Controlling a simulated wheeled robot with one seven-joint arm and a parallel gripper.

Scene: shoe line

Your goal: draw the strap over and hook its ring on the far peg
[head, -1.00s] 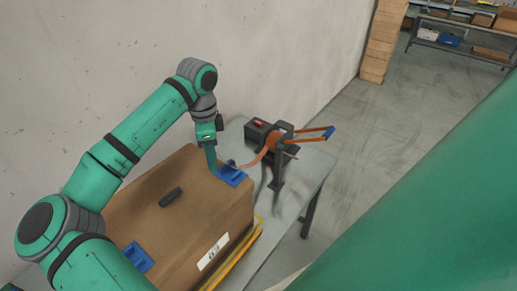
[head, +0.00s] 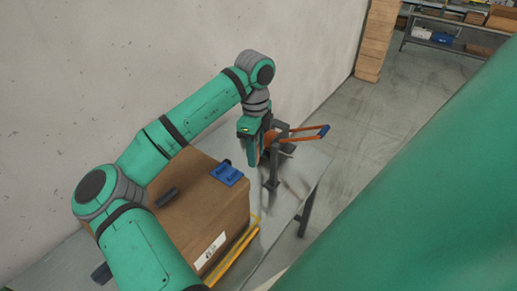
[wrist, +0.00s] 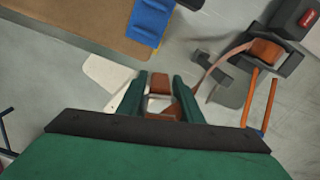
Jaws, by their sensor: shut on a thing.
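My gripper (head: 251,165) is in front of the strap dispenser, beyond the box's right far edge. In the wrist view my gripper (wrist: 160,88) is shut on the end of an orange-brown strap (wrist: 212,72), which curves back up to the dispenser (wrist: 262,62). In the head view the arm hides most of the strap. A blue slotted bracket (head: 228,174) sits on the top far edge of the cardboard box (head: 205,215); it also shows in the wrist view (wrist: 150,22).
The dispenser has orange handles (head: 305,132) that stick out to the right. A dark bar (head: 166,197) lies on the box. A grey table (head: 290,190) carries box and dispenser, with some bare top between them. A plain wall stands behind.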

